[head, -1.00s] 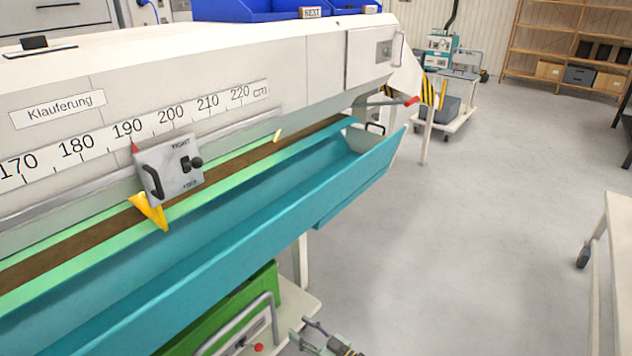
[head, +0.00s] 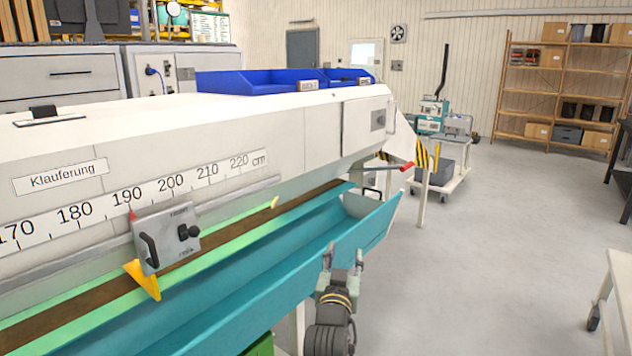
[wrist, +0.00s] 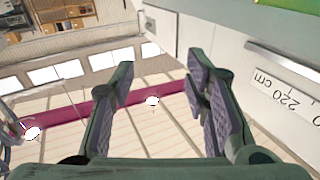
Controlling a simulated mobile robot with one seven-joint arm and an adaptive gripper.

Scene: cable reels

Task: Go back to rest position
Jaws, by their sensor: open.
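My gripper (head: 342,258) shows in the lower middle of the head view, raised in front of the teal trough (head: 285,275) of the long white machine (head: 220,140). Its fingers point up. In the wrist view my gripper (wrist: 160,85) has its two fingers apart with nothing between them. The wrist view also shows the machine's scale (wrist: 280,95) at the right, with the wall and windows beyond the fingers.
A grey stop block (head: 166,238) with a yellow pointer sits near 190 on the scale. A red-tipped lever (head: 407,166) sticks out at the machine's right end. A white table (head: 620,290) stands at right. The grey floor (head: 490,230) between is clear.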

